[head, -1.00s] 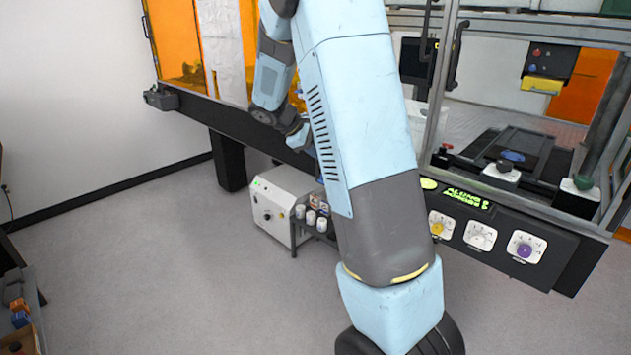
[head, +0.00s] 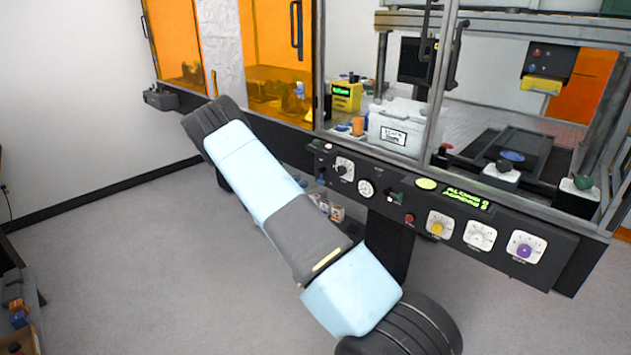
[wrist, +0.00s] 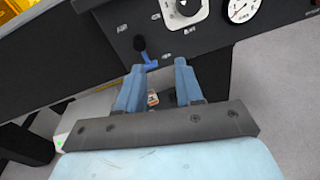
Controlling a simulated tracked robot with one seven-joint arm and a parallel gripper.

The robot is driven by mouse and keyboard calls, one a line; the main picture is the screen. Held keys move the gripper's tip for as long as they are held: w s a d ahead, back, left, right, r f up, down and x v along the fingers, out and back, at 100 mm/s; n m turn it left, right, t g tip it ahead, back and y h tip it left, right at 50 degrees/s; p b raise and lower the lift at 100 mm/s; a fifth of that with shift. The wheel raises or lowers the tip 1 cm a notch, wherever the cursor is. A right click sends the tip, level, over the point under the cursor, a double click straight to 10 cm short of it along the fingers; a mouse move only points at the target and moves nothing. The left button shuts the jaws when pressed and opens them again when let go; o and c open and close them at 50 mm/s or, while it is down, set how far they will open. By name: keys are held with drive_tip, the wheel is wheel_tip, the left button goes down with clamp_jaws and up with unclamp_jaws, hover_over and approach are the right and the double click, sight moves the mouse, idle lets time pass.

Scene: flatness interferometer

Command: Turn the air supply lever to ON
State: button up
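A small lever (wrist: 147,62) with a black hub and a blue handle is on the dark front panel in the wrist view. It sits left of a white-plated knob. I cannot read its label, but it is probably the air supply lever. My gripper (wrist: 158,68) is open, its two blue fingers apart and empty. The fingertips are just below the lever, with the blue handle near the gap between them; I cannot tell whether they touch. In the head view my arm crosses in front of the panel's left part, and my gripper cannot be made out.
The panel also carries a white-plated knob (head: 344,168), a round gauge (head: 366,188), a red button (head: 409,218), and yellow (head: 438,227) and purple (head: 525,248) knobs. A lit green display (head: 466,199) is on it. Open floor lies at the left.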

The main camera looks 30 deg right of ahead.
wheel_tip(320, 180, down, 4)
drive_tip(key=w+n+t, duration=0.2)
approach(322, 175)
drive_tip(key=f+x, duration=0.1)
drive_tip(key=x, duration=0.6)
drive_tip(key=shift+w+d+n+h, duration=0.2)
drive_tip(key=shift+n+h, duration=0.1)
drive_tip(key=shift+n, duration=0.1)
drive_tip(key=shift+c, duration=0.3)
clamp_jaws()
